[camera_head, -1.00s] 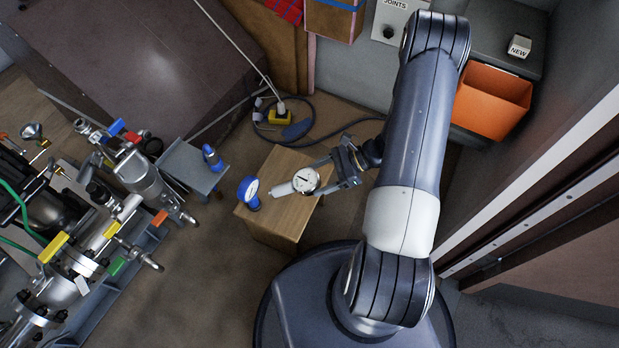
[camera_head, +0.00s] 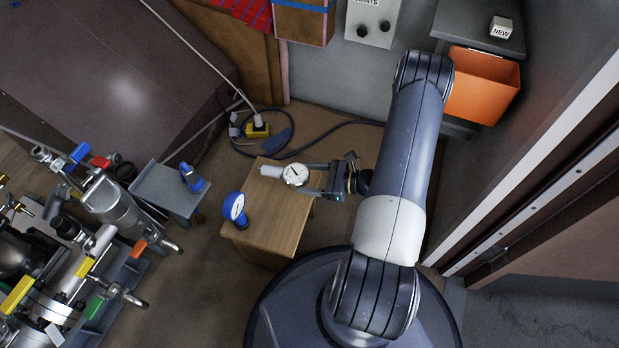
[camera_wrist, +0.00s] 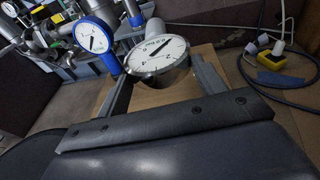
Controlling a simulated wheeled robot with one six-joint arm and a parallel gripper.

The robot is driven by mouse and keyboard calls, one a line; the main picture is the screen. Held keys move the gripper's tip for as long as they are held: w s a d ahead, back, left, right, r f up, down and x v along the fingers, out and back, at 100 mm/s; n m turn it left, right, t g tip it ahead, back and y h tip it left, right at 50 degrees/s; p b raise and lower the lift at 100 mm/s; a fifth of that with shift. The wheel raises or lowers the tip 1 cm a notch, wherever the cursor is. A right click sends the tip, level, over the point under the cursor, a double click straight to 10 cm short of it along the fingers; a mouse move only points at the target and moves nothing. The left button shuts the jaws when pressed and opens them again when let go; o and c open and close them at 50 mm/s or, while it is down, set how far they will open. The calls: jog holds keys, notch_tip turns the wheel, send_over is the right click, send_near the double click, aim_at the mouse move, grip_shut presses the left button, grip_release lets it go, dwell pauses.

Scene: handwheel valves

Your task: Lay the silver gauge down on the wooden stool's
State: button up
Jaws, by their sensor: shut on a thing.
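The silver gauge (camera_head: 296,174) has a round white dial and a pale stem pointing left in the head view. My gripper (camera_head: 308,180) is shut on it and holds it over the back part of the wooden stool (camera_head: 268,215). In the wrist view the silver gauge (camera_wrist: 158,55) sits between the two fingers, its dial facing the camera. I cannot tell how high it is above the stool top. A blue gauge (camera_head: 235,208) stands on the stool's left front part; it also shows in the wrist view (camera_wrist: 93,36), left of the silver gauge.
A grey stand (camera_head: 168,188) with a blue object (camera_head: 191,178) is left of the stool. Pipes and valves (camera_head: 110,205) fill the left side. A yellow plug block (camera_head: 257,130) and a black cable lie behind the stool. An orange bin (camera_head: 482,86) is at the right. The stool's front middle is clear.

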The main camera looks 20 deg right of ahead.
jog(key=shift+f+b, duration=3.4)
jog(key=shift+f, duration=0.55)
jog(key=shift+f+b, duration=0.55)
jog(key=shift+f, duration=0.05)
jog(key=o, duration=1.6)
jog(key=shift+o, duration=0.6)
jog(key=shift+r+p, duration=2.4)
jog(key=shift+r, duration=1.2)
jog(key=shift+f, duration=0.15)
